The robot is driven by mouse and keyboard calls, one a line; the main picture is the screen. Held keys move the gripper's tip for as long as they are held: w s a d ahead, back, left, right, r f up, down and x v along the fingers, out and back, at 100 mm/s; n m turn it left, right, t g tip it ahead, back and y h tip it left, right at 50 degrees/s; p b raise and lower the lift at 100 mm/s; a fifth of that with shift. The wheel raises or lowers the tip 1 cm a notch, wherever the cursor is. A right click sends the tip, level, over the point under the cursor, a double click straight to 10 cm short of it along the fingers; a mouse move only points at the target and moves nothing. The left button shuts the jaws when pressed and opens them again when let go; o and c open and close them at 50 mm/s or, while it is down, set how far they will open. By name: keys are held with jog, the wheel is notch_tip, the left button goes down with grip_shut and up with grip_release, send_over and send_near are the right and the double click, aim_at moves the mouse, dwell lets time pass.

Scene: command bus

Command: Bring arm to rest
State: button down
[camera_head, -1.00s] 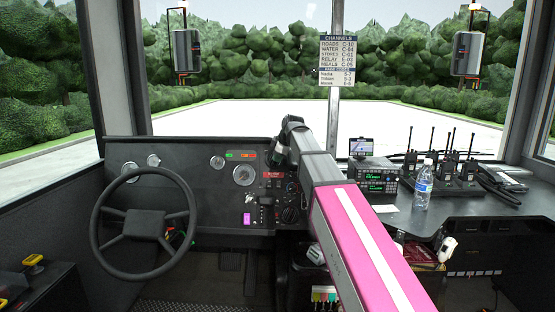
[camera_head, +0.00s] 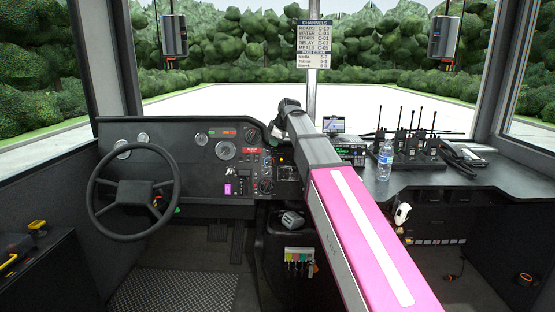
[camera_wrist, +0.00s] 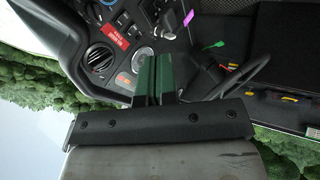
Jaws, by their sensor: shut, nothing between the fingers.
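My arm, grey with a pink and white section, reaches forward over the middle of the cab in the head view. My gripper (camera_wrist: 158,75) shows in the wrist view with its two dark green fingers together and nothing between them. In the head view the arm's far end is by the right side of the dashboard (camera_head: 190,184), and the fingers cannot be made out there. The wrist view, turned on its side, shows the gauges, a red label and the steering wheel (camera_wrist: 245,78) beyond the fingers.
The steering wheel also stands at left in the head view (camera_head: 97,212). At right, a desk (camera_head: 435,178) carries a water bottle (camera_head: 385,160), several radios (camera_head: 415,148) and a small-screened device (camera_head: 334,124). A channel sign (camera_head: 312,45) hangs on the window post. Floor at lower left is clear.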

jog(key=s+d+f+m+g+h, duration=0.1)
jog(key=s+d+f+m, duration=0.25)
jog(key=f, duration=0.45)
jog(key=s+d+f+m, duration=0.2)
jog(key=s+d+f, duration=0.2)
jog(key=f, duration=0.5)
jog(key=s+d+f+m+g+h, duration=0.1)
jog(key=s+d+f+m, duration=0.25)
jog(key=f, duration=0.45)
jog(key=s+d+f+m+g+h, duration=0.1)
jog(key=s+d+f+m, duration=0.2)
jog(key=s+f, duration=0.5)
jog(key=s+d+f+m+g+h, duration=0.1)
jog(key=s+d+f+m, duration=0.3)
jog(key=s+f, duration=0.5)
jog(key=shift+s+d+g, duration=0.4)
jog(key=shift+d+g, duration=0.2)
jog(key=shift+d, duration=0.35)
